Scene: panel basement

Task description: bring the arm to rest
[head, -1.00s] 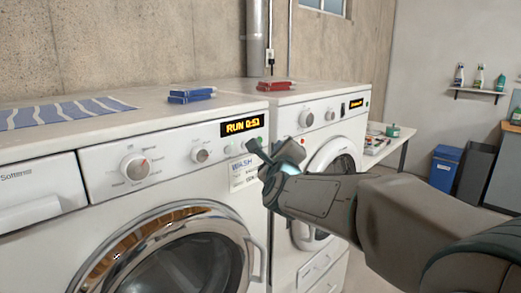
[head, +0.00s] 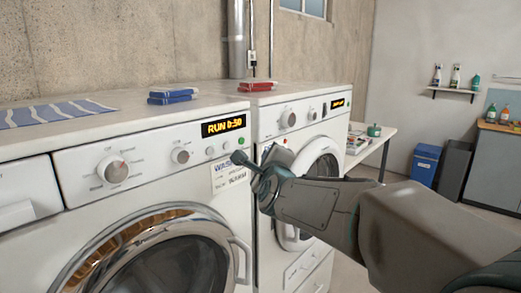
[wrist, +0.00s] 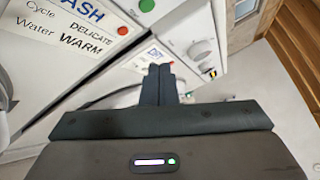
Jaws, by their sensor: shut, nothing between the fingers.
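My gripper (head: 242,160) is shut and empty, held in front of the washer's right edge, near the printed wash label (head: 229,173). In the wrist view its fingers (wrist: 158,72) are closed together. The washer (head: 130,200) has a lit display (head: 223,126) reading "RUN 0:50" and a shut round door (head: 160,262). The dryer (head: 310,150) stands to its right, partly hidden behind my arm. In the wrist view the wash label (wrist: 75,32) and a green button (wrist: 147,5) lie beyond the fingers.
A striped cloth (head: 55,113) and blue boxes (head: 173,94) lie on the washer; red boxes (head: 257,86) lie on the dryer. A white table (head: 375,137), a blue bin (head: 423,163) and a wall shelf (head: 455,92) are at the right. Open floor shows beyond my arm.

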